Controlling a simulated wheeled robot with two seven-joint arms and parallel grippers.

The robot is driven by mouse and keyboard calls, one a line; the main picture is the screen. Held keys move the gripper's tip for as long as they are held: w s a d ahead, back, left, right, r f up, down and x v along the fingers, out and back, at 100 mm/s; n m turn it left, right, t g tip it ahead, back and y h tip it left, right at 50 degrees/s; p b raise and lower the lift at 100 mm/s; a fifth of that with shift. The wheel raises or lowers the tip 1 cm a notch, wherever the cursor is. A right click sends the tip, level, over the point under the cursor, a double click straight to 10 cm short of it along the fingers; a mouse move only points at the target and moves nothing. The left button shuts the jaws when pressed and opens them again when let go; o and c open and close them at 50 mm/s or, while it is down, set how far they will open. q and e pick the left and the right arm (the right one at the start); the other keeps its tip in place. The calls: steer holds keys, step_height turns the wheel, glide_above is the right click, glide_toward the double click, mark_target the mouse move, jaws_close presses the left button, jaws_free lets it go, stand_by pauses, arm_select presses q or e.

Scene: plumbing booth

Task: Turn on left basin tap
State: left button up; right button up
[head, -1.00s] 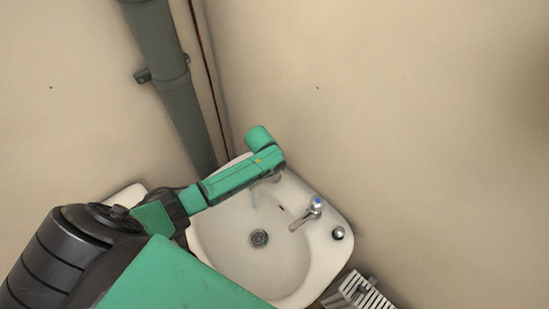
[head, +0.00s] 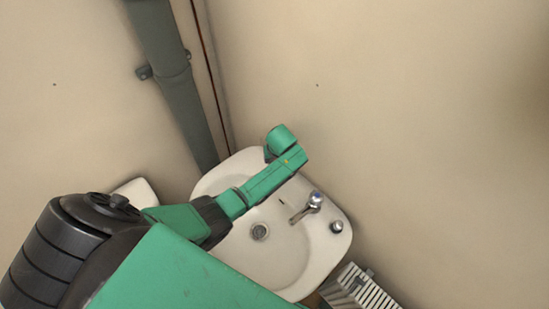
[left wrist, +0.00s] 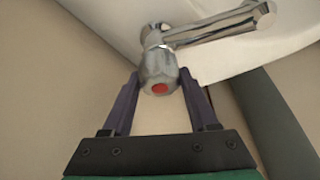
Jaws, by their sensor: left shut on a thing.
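The left basin tap (left wrist: 158,62) shows in the left wrist view, with a chrome handle marked by a red dot and a chrome spout reaching to the upper right. My left gripper (left wrist: 160,80) has one dark finger on each side of the handle and is shut on it. In the head view my left gripper (head: 281,143) is over the back left rim of the white basin (head: 325,262) and hides the left tap. My right gripper is not in view.
A grey pipe (head: 178,80) runs down the wall at the left. A white slatted radiator (head: 362,291) is at the lower right of the basin. A white surface (head: 138,190) shows behind my left arm. The wall right of the basin is bare.

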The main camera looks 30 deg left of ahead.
arm_select(q)
steer(key=shift+w+r, duration=0.1)
steer(key=shift+r, duration=0.05)
stand_by(0.3)
steer(key=o, duration=1.4)
steer(key=b+v, duration=0.2)
steer(key=v, duration=1.2)
steer(key=shift+d+r, duration=0.15)
steer(key=shift+d, duration=0.05)
